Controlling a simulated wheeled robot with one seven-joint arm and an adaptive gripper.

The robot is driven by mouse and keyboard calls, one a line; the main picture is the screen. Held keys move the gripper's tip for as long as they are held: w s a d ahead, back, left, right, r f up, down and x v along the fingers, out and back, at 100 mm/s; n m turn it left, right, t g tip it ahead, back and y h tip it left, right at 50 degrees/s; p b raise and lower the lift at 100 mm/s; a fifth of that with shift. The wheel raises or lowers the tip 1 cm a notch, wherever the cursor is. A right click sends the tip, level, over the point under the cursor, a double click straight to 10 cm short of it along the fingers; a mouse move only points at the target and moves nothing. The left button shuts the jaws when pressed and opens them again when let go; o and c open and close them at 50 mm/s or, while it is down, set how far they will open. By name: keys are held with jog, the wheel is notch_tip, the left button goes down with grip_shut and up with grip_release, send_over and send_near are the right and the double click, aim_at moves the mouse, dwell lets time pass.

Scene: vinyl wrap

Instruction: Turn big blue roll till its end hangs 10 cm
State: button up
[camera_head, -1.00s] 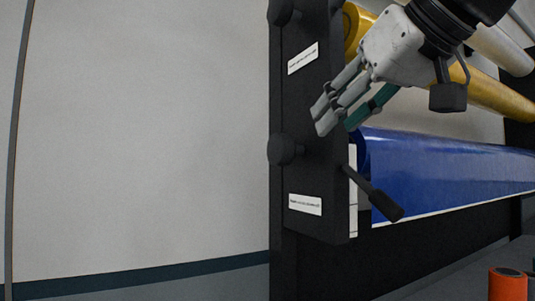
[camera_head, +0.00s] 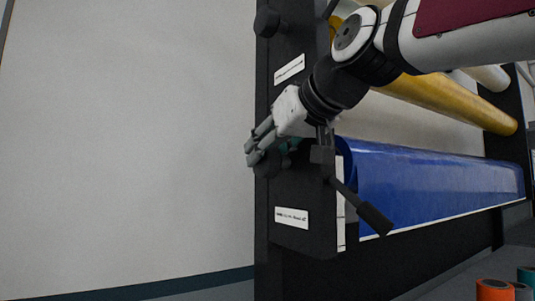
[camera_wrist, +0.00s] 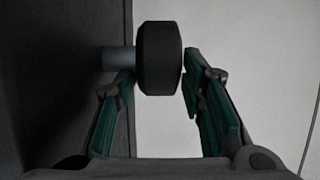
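The big blue roll (camera_head: 430,182) lies across the lower part of the rack, with a pale strip along its lower edge. A black crank handle (camera_head: 374,217) slants down beside the roll's near end. My gripper (camera_head: 252,152) is at the rack's side panel, at the height of the blue roll. In the wrist view my gripper (camera_wrist: 160,80) has its fingers apart, one on each side of a round black knob (camera_wrist: 160,58) on a grey shaft. The right finger is very close to the knob; contact cannot be told.
The black side panel (camera_head: 292,185) carries white labels and an upper knob (camera_head: 266,22). A yellow roll (camera_head: 455,102) lies above the blue one. An orange roll (camera_head: 494,290) stands at the lower right. The wall side at left is free.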

jog(key=shift+w+a+f, duration=0.25)
jog(key=shift+w, duration=0.2)
grip_shut()
